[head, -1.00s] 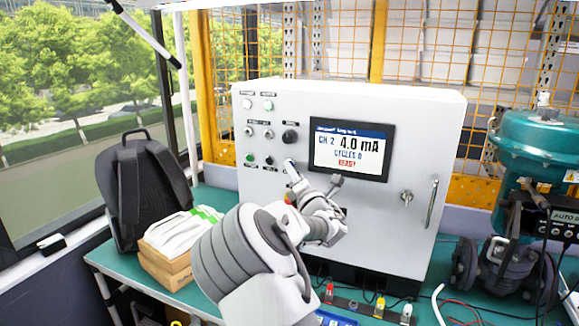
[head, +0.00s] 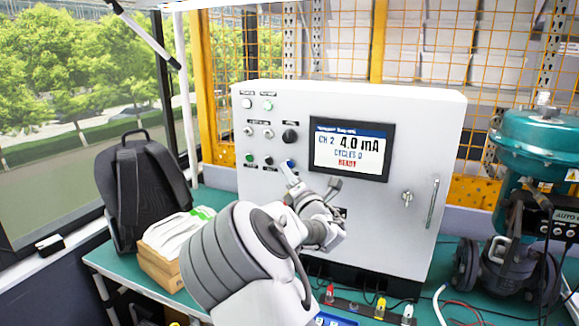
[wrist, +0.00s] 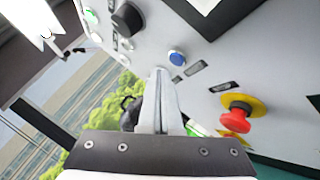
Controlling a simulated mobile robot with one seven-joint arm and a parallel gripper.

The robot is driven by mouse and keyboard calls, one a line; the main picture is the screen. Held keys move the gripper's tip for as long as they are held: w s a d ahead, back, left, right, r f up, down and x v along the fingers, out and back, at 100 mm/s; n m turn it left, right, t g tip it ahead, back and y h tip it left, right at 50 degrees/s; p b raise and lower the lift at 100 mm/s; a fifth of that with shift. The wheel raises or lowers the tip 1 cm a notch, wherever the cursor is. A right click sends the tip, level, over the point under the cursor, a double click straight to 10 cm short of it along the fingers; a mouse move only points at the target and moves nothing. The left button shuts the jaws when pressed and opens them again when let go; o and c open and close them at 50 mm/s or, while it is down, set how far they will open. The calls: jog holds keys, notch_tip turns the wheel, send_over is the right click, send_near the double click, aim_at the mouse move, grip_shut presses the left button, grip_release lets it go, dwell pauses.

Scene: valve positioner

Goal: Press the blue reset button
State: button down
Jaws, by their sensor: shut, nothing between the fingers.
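The blue reset button (wrist: 176,57) is a round blue cap in a light ring on the white control panel (wrist: 215,60). In the head view the button (head: 291,162) shows just above my fingertips, partly covered. My gripper (wrist: 160,72) is shut and empty, with its fingertips pointing at the panel beside the button. In the wrist view the tips lie a little below and left of the button and look apart from it. In the head view my gripper (head: 287,168) reaches up toward the lower left part of the panel.
A red mushroom button on a yellow base (wrist: 240,108) sits near the blue button. A black knob (wrist: 127,19), a green button (head: 249,158) and switches share the panel. The display (head: 350,149) is to the right. A backpack (head: 150,190) stands at left.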

jog(key=s, duration=0.1)
jog(key=s+a, duration=0.1)
jog(key=s, duration=0.1)
jog(key=s+b, duration=0.1)
jog(key=shift+s+a, duration=0.15)
jog(key=shift+a, duration=0.1)
dwell(0.4)
jog(key=s+d+f+m+g+h, duration=0.1)
jog(key=s+d+m+g+h, duration=0.2)
jog(key=d+m, duration=0.6)
jog(key=s+d+f+m+g+h, duration=0.2)
jog(key=s+d+m+h, duration=0.3)
jog(key=d+m, duration=0.45)
jog(key=s+m+g+p, duration=0.1)
jog(key=s+m+g, duration=0.7)
jog(key=s, duration=2.5)
jog(key=m, duration=0.2)
jog(key=shift+s+d+m+p, duration=0.25)
jog(key=shift+d+m+p, duration=0.1)
